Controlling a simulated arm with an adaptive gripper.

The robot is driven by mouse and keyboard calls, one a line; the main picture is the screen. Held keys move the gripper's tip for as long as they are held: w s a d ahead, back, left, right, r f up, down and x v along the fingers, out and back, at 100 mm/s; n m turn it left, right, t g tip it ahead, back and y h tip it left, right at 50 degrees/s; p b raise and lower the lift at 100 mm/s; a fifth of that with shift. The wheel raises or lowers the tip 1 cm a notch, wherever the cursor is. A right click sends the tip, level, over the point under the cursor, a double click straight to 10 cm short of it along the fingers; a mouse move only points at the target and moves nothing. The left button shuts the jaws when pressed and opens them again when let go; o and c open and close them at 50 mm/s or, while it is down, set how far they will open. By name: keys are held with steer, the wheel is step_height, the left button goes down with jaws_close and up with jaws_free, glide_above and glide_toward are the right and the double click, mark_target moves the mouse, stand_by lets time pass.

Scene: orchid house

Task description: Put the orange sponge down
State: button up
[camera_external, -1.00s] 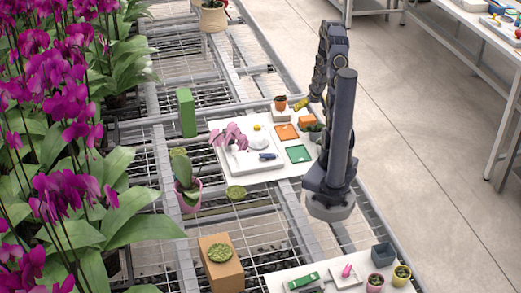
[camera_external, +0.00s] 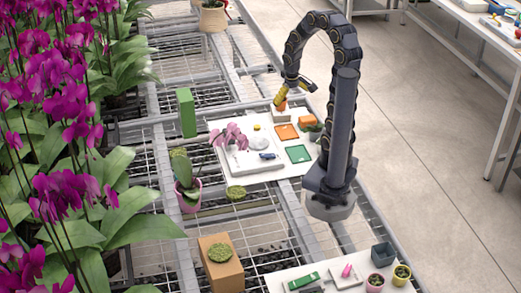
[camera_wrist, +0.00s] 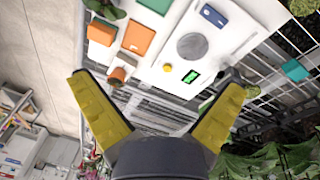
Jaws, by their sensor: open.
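The orange sponge (camera_external: 307,121) is a small block at the right side of the white board, beside a flat orange square (camera_external: 286,132). In the wrist view the sponge (camera_wrist: 102,32) lies at the upper left, beyond the fingertips, with the orange square (camera_wrist: 139,37) to its right. My gripper (camera_external: 280,102) has yellow fingers and is above the board's far end, near a small terracotta pot.
The small terracotta pot (camera_wrist: 117,76) is close to the left finger. A green square (camera_external: 298,153), a white tray (camera_external: 240,163) and a pink orchid (camera_external: 231,136) are also on the board. A tall green block (camera_external: 187,112) stands to the left.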

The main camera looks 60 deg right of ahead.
steer(key=s+a+r+n+g+y, duration=0.1)
steer(key=s+a+r+n, duration=0.1)
steer(key=s+a, duration=0.3)
steer(key=s+a+r+n+g, duration=0.1)
steer(key=s+a+r, duration=0.4)
steer(key=a, duration=0.5)
steer(key=shift+s+a+n+y, duration=0.25)
steer(key=shift+s+n+y, duration=0.15)
steer(key=shift+s+n, duration=0.45)
steer(key=shift+w, duration=0.1)
